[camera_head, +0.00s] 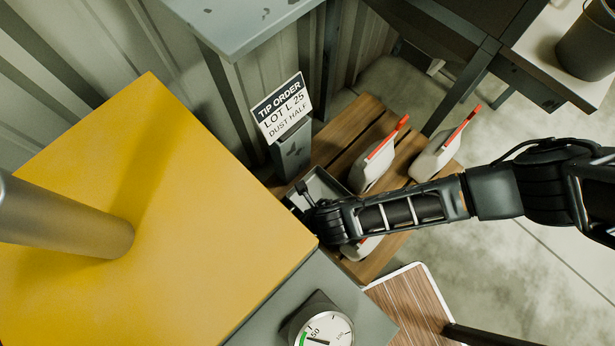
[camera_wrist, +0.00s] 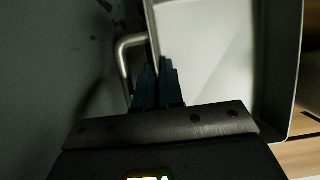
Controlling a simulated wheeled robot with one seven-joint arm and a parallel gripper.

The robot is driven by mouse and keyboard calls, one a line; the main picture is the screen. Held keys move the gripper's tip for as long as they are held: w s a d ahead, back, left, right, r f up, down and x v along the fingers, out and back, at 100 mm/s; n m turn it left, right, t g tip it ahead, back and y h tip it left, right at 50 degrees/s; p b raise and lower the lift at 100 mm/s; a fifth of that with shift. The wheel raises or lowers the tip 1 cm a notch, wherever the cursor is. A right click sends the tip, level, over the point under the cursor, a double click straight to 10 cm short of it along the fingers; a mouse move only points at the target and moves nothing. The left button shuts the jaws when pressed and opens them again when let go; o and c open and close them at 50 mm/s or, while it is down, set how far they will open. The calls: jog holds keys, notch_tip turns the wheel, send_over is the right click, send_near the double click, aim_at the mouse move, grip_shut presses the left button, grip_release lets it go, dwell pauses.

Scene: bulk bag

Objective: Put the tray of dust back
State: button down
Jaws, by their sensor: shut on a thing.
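In the wrist view the tray (camera_wrist: 296,85) fills the upper right, with a smooth pale inside; I cannot tell whether that is dust or bare bottom. A bent metal handle (camera_wrist: 124,58) stands on its left side. In the head view my gripper (camera_head: 304,194) is at the tray's left end. I cannot tell whether the tray rests on something.
A sign (camera_head: 282,108) reading "TIP ORDER LOT L 25 DUST HALF" stands on a grey post. Pale containers with red-orange tops (camera_head: 378,160) stand on the wooden slats (camera_head: 345,130). A large yellow block (camera_head: 190,200) and a dial gauge (camera_head: 322,328) lie left and below.

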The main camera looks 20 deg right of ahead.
jog(key=shift+f+b, duration=0.3)
jog(key=c, duration=1.3)
grip_release()
jog(key=shift+o, duration=0.2)
